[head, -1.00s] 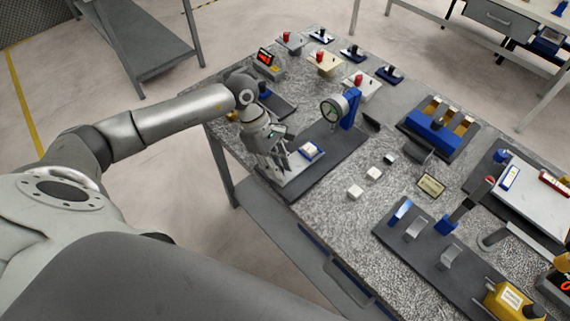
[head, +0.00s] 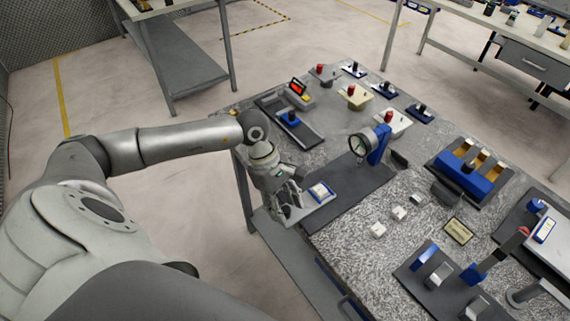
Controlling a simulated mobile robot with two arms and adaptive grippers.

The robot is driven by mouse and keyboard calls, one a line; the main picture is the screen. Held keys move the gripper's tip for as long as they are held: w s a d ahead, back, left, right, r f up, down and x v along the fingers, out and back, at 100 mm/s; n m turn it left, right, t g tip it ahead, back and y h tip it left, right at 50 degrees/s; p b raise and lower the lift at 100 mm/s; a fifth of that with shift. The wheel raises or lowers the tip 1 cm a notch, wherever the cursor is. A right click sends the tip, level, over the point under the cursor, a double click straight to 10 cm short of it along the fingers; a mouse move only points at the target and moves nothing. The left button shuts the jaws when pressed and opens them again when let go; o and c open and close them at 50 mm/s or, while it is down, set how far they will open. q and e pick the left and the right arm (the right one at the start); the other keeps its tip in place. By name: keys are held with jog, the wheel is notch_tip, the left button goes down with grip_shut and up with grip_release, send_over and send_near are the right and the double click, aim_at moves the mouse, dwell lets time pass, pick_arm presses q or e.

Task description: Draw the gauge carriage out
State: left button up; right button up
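My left gripper (head: 291,208) points down at the carriage's outer left end. It appears shut on that end, though the contact is partly hidden by the fingers. My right gripper is not in view.
Small white blocks (head: 378,230) and a yellow label plate (head: 458,231) lie right of the base. A dark fixture with a blue knob (head: 290,117) stands behind my gripper. A blue fixture (head: 463,175) is at right. The floor left of the bench is open.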

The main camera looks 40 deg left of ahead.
pick_arm(q)
jog(key=shift+a+r, duration=0.1)
jog(key=shift+r, duration=0.15)
jog(key=v, duration=1.1)
jog(key=shift+r, duration=0.2)
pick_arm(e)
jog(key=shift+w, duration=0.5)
pick_arm(q)
jog(key=shift+s+a, duration=0.1)
jog(key=shift+a, duration=0.05)
